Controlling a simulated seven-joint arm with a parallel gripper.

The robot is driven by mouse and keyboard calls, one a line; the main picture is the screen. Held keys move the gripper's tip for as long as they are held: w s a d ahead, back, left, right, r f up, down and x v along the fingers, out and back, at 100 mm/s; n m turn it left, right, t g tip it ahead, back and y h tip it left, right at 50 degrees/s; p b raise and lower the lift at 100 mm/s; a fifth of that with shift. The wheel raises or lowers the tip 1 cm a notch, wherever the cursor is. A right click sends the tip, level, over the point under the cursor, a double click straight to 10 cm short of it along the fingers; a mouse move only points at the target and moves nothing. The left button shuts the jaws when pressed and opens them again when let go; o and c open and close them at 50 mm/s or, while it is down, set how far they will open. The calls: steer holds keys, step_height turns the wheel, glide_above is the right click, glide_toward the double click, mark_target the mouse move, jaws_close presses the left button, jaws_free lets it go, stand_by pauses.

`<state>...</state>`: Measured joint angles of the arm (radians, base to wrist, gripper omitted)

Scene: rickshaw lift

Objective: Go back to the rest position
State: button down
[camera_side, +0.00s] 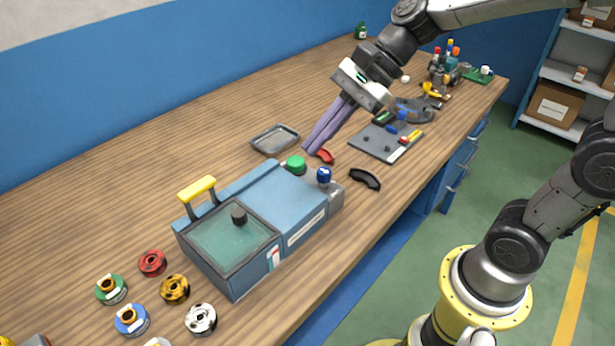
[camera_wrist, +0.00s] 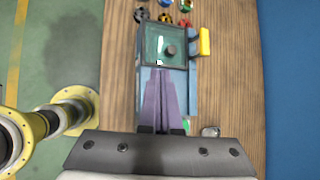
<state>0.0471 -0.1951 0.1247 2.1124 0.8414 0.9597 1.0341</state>
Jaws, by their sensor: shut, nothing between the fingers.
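My gripper (camera_side: 314,146) is in the air over the wooden table (camera_side: 120,130), with its long purple fingers together and nothing between them. In the side view the fingertips show near the far end of a blue box-shaped machine (camera_side: 268,193), by its green button (camera_side: 296,165). In the wrist view the shut fingers (camera_wrist: 159,84) point along the machine toward its glassy greenish lid (camera_wrist: 158,46). The fingers hide part of the machine's top there.
A yellow handle (camera_side: 197,189) and a blue knob (camera_side: 324,175) stand up from the machine. Several coloured spools (camera_side: 152,263) lie beside it. A grey tray (camera_side: 275,140), a dark curved part (camera_side: 365,179) and a grey board (camera_side: 384,143) lie nearby. The left back of the table is clear.

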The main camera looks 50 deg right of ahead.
steer(key=s+d+f+n+t+h, duration=0.2)
steer(key=s+d+n+h, duration=0.5)
steer(key=s+d+n, duration=0.5)
steer(key=s+n, duration=0.3)
steer(key=n, duration=0.2)
steer(key=shift+f+n+h, duration=0.25)
steer(key=shift+n+h, duration=0.05)
steer(key=shift+s, duration=0.1)
